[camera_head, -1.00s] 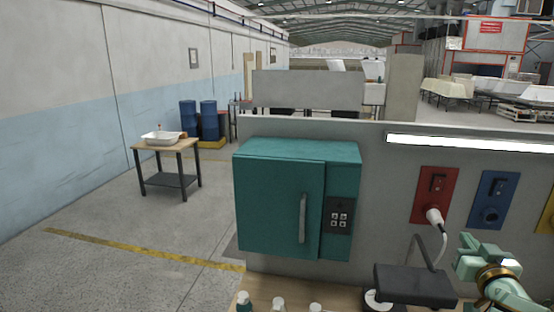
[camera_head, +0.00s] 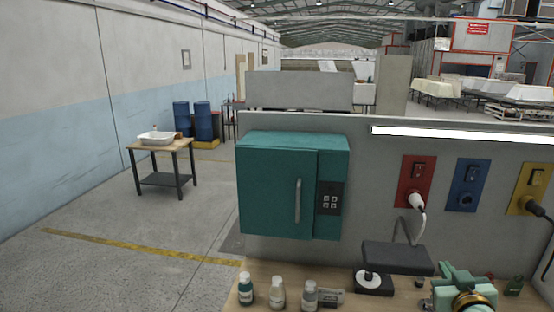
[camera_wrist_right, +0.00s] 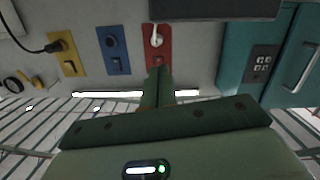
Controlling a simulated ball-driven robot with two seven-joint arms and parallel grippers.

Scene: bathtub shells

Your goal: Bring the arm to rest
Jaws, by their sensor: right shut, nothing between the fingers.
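My right gripper (camera_head: 448,274), pale green with a brass-coloured ring, is at the lower right of the head view. It is above the wooden bench, right of the dark flat-topped device. In the right wrist view, its fingers (camera_wrist_right: 158,76) are together with nothing between them, and they point towards the panel with the red socket. The wrist picture shows the room upside down. My left gripper is not in view.
A teal cabinet (camera_head: 277,188) hangs on the grey panel. Several bottles (camera_head: 277,292) stand on the bench (camera_head: 232,303). The dark device (camera_head: 397,258) stands close left of my right arm. Red (camera_head: 415,175), blue (camera_head: 467,180) and yellow (camera_head: 531,180) sockets line the panel; cables hang there.

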